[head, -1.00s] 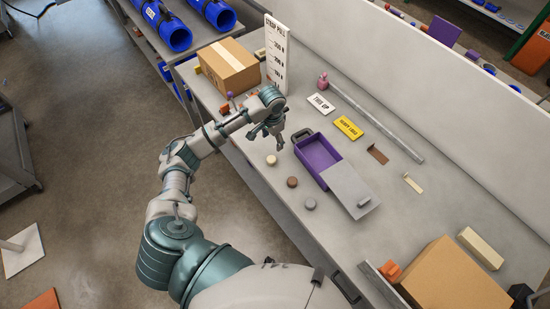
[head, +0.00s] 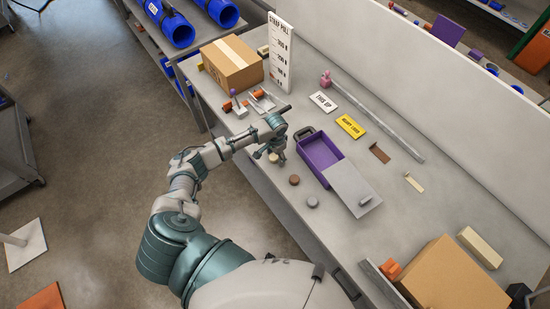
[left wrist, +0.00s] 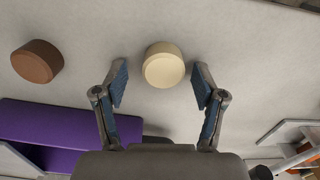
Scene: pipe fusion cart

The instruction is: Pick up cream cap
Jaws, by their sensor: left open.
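The cream cap (left wrist: 164,66) is a short round piece on the grey bench, seen in the left wrist view between and just beyond my open fingertips. In the head view the cream cap (head: 273,158) shows small below my left gripper (head: 268,154). My left gripper (left wrist: 160,84) is open and empty, with one finger on each side of the cap and a gap to each. My right gripper is not in view.
A brown cap (left wrist: 37,62) lies to the left in the wrist view. A grey cap (head: 312,201) lies nearer me. A purple tray (head: 309,144) with a grey lid (head: 352,187) is right of the gripper. A cardboard box (head: 231,64) stands at the back left.

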